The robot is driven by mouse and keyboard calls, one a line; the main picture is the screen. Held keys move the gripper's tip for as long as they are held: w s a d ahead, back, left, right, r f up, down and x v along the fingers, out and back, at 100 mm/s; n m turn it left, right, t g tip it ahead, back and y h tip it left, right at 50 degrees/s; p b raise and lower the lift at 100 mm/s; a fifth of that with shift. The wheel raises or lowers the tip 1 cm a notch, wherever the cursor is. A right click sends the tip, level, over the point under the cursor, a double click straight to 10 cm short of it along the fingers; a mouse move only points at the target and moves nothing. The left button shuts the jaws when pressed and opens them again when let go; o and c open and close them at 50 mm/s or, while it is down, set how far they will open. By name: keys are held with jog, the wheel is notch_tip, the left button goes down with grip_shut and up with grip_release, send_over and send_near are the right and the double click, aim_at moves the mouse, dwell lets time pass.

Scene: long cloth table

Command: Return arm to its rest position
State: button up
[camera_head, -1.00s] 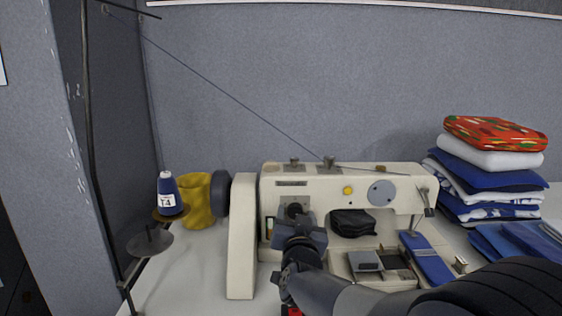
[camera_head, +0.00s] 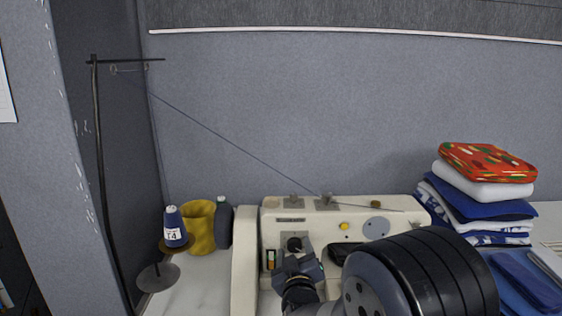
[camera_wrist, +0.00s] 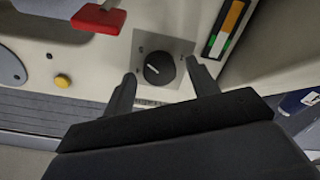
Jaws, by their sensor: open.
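My gripper (camera_wrist: 160,85) is open in the wrist view, its two dark fingers on either side of a black dial (camera_wrist: 159,69) on the sewing machine's front. Nothing is held between the fingers. I cannot tell whether they touch the dial. In the head view, the dial (camera_head: 294,244) shows just above my arm's end. The cream sewing machine (camera_head: 245,262) stands on the table, and my arm hides much of its lower right part.
A thread runs from the stand to the machine's top. Folded cloths (camera_head: 478,190) are stacked at the right. A red lever (camera_wrist: 98,19) shows in the wrist view.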

jog(key=shift+r+n+p, duration=0.15)
jog(key=shift+n+p, duration=0.95)
jog(key=shift+p, duration=0.3)
jog(key=shift+n+p, duration=0.3)
